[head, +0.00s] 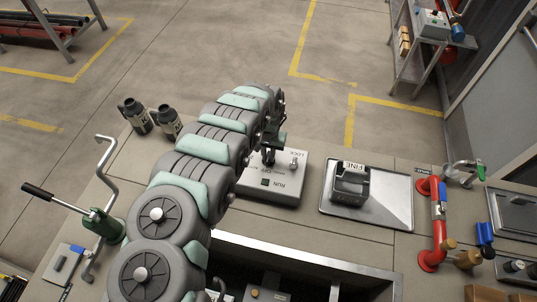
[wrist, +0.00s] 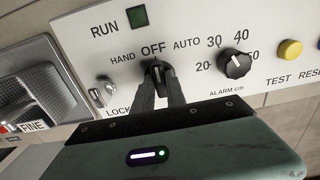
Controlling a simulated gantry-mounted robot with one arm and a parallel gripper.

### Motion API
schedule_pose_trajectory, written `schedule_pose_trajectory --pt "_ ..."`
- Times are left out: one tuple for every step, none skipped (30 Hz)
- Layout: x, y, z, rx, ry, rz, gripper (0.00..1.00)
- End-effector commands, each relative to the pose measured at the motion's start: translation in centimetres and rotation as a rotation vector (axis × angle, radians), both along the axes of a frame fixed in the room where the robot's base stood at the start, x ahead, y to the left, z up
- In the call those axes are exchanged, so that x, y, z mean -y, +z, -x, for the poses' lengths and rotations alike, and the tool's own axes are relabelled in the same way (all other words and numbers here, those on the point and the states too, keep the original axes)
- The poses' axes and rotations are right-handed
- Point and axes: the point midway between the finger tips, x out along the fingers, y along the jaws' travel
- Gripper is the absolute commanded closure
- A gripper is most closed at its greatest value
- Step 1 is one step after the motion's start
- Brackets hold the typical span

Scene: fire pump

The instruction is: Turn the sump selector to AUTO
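The sump selector (wrist: 157,74) is a small dark knob on a pale panel, below the labels HAND, OFF and AUTO (wrist: 186,42). It stands upright and points at OFF. My gripper (wrist: 158,80) is at the selector, with one dark finger on each side of it. The fingers hide the knob's sides, so I cannot tell whether they press on it. In the head view, my gripper (head: 268,157) is over the pale control box (head: 285,190), and my arm hides the box's left part.
In the wrist view, the alarm dial (wrist: 235,66) and yellow test button (wrist: 290,50) are right of the selector. A lock switch (wrist: 102,90) is at left. A tray (head: 393,190) with a FINE container (head: 351,187) stands right of the box, before red piping (head: 437,215).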

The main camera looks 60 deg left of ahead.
Motion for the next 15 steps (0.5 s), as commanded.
schedule_pose_trajectory --pt "-0.01 0.00 0.03 0.000 0.000 0.000 0.90" --pt "-0.01 0.00 0.03 0.000 0.000 0.000 0.93" --pt "-0.02 0.00 0.02 0.000 0.000 0.000 0.96" --pt "-0.02 0.00 0.02 0.000 0.000 0.000 0.99" --pt "-0.02 0.00 0.02 0.000 0.000 0.000 1.00" --pt "-0.02 0.00 0.02 0.000 0.000 0.000 1.00" --pt "-0.02 0.00 0.02 0.000 0.000 0.000 1.00" --pt "-0.01 -0.01 0.03 0.000 0.000 0.000 1.00" --pt "-0.02 -0.01 0.04 0.000 0.000 0.000 1.00" --pt "-0.02 -0.01 0.04 0.000 0.000 0.000 1.00" --pt "-0.02 -0.01 0.04 0.000 0.000 0.000 1.00" --pt "-0.02 -0.01 0.04 0.000 0.000 0.000 1.00" --pt "-0.02 -0.01 0.04 0.000 0.000 0.000 1.00" --pt "-0.01 -0.02 0.04 0.000 0.000 0.000 1.00" --pt "-0.01 -0.01 0.04 0.000 0.000 0.000 1.00"
